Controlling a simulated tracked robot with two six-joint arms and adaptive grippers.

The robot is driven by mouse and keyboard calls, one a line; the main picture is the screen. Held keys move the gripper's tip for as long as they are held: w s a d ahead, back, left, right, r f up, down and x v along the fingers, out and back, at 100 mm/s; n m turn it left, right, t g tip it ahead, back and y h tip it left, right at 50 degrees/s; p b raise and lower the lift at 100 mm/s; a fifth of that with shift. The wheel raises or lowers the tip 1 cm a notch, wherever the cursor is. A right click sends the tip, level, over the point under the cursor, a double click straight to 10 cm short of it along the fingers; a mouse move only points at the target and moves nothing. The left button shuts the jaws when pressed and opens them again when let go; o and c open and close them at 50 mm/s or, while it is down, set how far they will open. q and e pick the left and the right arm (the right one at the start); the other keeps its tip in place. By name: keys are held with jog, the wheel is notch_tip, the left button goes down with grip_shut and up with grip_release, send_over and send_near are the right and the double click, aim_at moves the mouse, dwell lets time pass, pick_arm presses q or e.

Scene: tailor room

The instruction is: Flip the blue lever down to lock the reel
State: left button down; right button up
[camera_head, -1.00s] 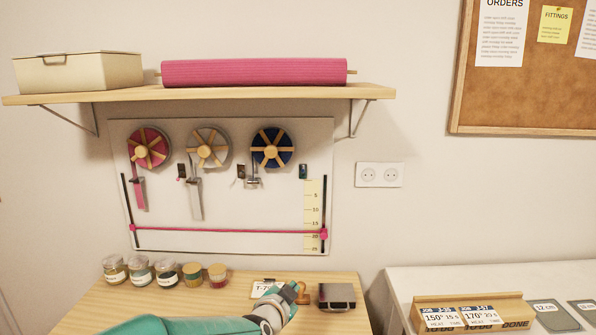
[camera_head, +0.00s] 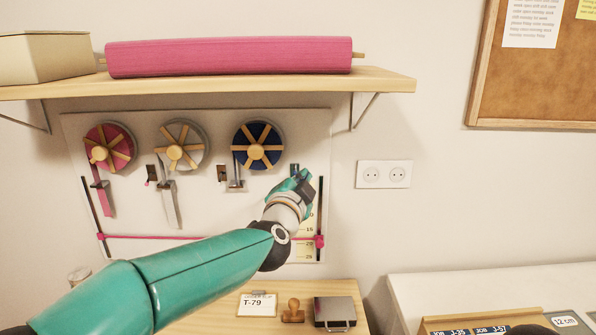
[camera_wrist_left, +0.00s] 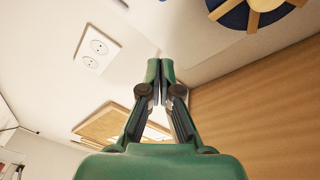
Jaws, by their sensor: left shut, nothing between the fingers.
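The blue reel (camera_head: 257,146) hangs on the wall panel, its rim also showing at the top of the left wrist view (camera_wrist_left: 250,14). In the left wrist view the gripper's fingers (camera_wrist_left: 160,68) are shut together and empty. The lever is not clear there.
Pink (camera_head: 109,148) and grey (camera_head: 181,147) reels hang to the left. A shelf (camera_head: 380,82) with a pink fabric roll (camera_head: 230,57) overhangs the panel. A wall socket (camera_head: 384,174) is to the right. A stamp (camera_head: 293,311) and a metal box (camera_head: 335,312) stand on the table below.

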aim_at(295, 173)
pick_arm(q)
jog(key=shift+w, duration=0.1)
jog(key=p+x, duration=0.5)
jog(key=x, duration=0.4)
jog(key=shift+w+d+r, duration=0.1)
jog(key=shift+w+r, duration=0.05)
jog(key=shift+w, duration=0.2)
jog(key=a+f+b, duration=0.2)
jog(key=shift+s+a+f+b, duration=0.2)
jog(key=shift+a+b, duration=0.05)
jog(key=shift+b, duration=0.15)
jog(key=shift+s+a+f, duration=0.1)
jog(key=shift+a+f, duration=0.05)
jog(key=shift+a, duration=0.15)
jog(key=shift+a, duration=0.1)
